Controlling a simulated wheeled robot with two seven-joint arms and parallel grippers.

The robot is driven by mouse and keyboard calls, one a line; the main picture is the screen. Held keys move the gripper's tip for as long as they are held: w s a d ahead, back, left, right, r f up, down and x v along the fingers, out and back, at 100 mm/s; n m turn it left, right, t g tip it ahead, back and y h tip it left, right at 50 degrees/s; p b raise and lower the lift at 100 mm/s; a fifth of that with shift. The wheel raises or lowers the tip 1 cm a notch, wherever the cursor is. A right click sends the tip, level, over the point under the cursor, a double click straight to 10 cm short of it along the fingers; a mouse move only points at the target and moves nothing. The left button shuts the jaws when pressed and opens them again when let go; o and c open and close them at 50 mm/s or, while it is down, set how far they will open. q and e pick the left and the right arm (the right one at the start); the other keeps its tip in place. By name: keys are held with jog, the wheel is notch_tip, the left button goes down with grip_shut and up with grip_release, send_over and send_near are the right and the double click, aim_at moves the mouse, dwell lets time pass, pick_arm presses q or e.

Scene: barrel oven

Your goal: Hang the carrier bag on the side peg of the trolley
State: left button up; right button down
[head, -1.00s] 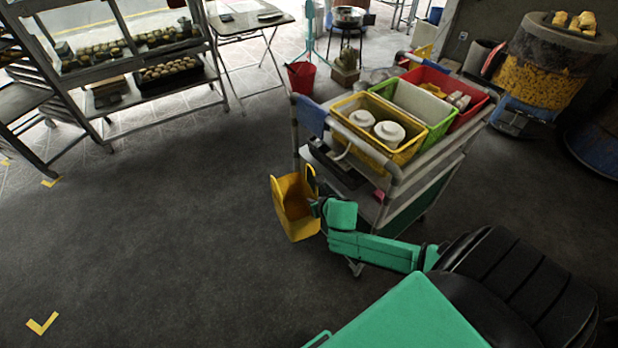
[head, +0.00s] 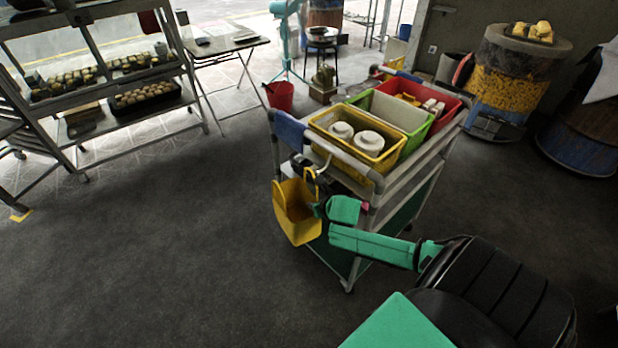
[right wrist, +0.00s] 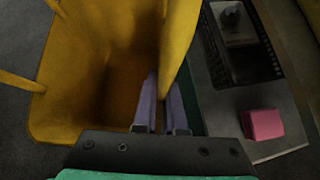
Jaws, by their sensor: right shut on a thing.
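The yellow carrier bag (head: 296,222) hangs open-topped at the near left end of the trolley (head: 398,150). My right gripper (head: 318,208) is shut on the bag's wall near its rim. In the right wrist view the two fingers (right wrist: 164,108) have the yellow bag wall (right wrist: 177,45) between them, and the open bag lies to the left. A pale curved piece (head: 326,163) under the trolley's end handle may be the side peg. The bag's handle loop stands just below it. I cannot tell whether they touch. My left gripper is not in view.
The trolley's top holds yellow (head: 374,169), green and red (head: 446,118) bins. A blue cloth (head: 289,128) hangs on its handle. A pink block (right wrist: 263,125) lies on a trolley shelf. A rack (head: 95,75) stands at the left. The floor left of the trolley is clear.

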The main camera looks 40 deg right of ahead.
jog(key=shift+w+d+f+b, duration=0.1)
jog(key=shift+d+f+b, duration=0.1)
jog(key=shift+d, duration=0.45)
jog(key=shift+w+d+f+b, duration=0.15)
jog(key=shift+d+b, duration=0.1)
jog(key=shift+d, duration=0.4)
jog(key=shift+s+d+f+b, duration=0.1)
jog(key=shift+d+f+b, duration=0.1)
jog(key=shift+d, duration=0.45)
jog(key=c, duration=0.9)
grip_release()
jog(key=p+v, duration=0.6)
jog(key=v, duration=0.8)
jog(key=shift+r, duration=0.2)
